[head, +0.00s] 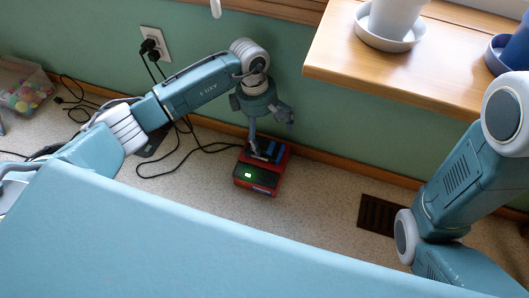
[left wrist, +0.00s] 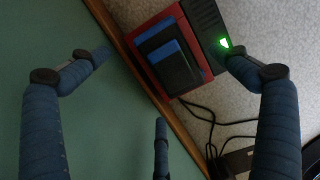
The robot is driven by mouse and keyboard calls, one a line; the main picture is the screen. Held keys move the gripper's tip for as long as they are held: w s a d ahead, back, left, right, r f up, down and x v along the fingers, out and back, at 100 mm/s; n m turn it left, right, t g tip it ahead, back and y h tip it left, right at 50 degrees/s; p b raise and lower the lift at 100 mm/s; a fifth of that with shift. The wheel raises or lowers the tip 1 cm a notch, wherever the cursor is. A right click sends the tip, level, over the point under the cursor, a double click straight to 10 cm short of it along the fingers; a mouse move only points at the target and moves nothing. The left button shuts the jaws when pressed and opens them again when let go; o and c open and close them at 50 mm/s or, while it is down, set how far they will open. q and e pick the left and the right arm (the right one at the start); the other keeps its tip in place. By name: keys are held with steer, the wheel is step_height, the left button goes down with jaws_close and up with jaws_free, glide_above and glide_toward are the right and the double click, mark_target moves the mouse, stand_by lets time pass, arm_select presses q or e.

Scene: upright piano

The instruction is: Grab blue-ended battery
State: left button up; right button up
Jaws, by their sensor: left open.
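A red and black charger (head: 257,186) sits on the speckled floor close to the green wall, with a green light lit on its front. Blue-ended batteries (head: 266,149) sit in its top; in the left wrist view two dark blocks with blue ends show side by side, the nearer one a blue-ended battery (left wrist: 158,48). My left gripper (head: 268,138) is above the charger's wall side, fingers pointing down. One finger overlaps the charger's edge in that view. My right gripper is out of view.
A wooden ledge (head: 420,84) with a white pot (head: 390,22) juts out at upper right. Black cables (head: 190,140) run from a wall outlet (head: 155,45) across the floor. A floor vent (head: 377,214) lies right. A bin of balls (head: 25,88) stands far left.

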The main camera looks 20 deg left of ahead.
mark_target(266, 140)
arm_select(q)
steer(key=shift+f+b, duration=0.35)
steer(key=shift+f, duration=0.15)
step_height(266, 140, down, 4)
steer(key=b, duration=0.4)
steer(key=shift+s+d+f, duration=0.1)
steer(key=shift+f, duration=0.15)
steer(key=shift+r, duration=0.1)
steer(key=shift+r, duration=0.1)
steer(key=c, duration=1.7)
